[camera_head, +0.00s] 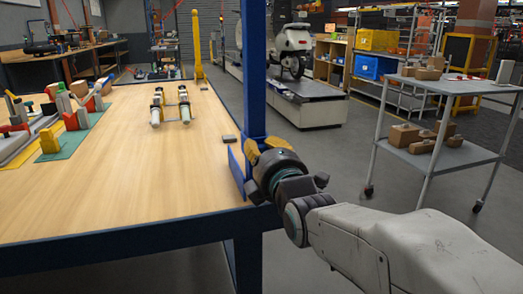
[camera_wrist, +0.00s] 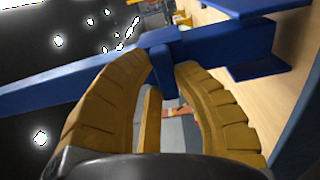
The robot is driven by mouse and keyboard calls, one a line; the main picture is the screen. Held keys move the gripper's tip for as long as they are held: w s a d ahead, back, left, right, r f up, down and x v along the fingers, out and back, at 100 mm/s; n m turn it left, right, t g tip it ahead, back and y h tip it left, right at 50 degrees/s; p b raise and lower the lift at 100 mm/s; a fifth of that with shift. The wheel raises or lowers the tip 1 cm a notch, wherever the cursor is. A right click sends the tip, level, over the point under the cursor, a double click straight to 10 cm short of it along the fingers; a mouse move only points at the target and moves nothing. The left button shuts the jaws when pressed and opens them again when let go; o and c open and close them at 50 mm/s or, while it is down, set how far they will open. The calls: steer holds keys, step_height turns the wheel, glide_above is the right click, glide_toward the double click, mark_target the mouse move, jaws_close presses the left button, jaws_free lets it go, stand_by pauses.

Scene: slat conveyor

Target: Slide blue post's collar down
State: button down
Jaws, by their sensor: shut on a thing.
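The blue post (camera_head: 253,70) stands upright at the right edge of the wooden table. In the wrist view the post (camera_wrist: 70,82) crosses the picture sideways. The collar (camera_wrist: 160,40) is a short blue block around it, with a blue tab (camera_wrist: 166,84) pointing towards the camera. My gripper (camera_wrist: 168,68) has its two yellow ribbed fingers closed on either side of this tab. In the head view my gripper (camera_head: 262,149) is at the post, just above the table edge; it hides the collar there.
A blue bracket (camera_head: 237,172) is at the post's foot by the table edge. A small dark block (camera_head: 229,139) lies close by on the table (camera_head: 150,200). Clamps and blocks stand at the left. A grey cart (camera_head: 437,160) with boxes stands right; floor between is clear.

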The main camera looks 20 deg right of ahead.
steer(key=shift+f+b, duration=2.1)
steer(key=shift+f, duration=0.3)
steer(key=c, duration=0.9)
jaws_free()
steer(key=shift+f, duration=0.1)
steer(key=shift+c, duration=0.2)
steer(key=shift+s, duration=0.3)
steer(key=s, duration=0.6)
steer(key=shift+s, duration=0.4)
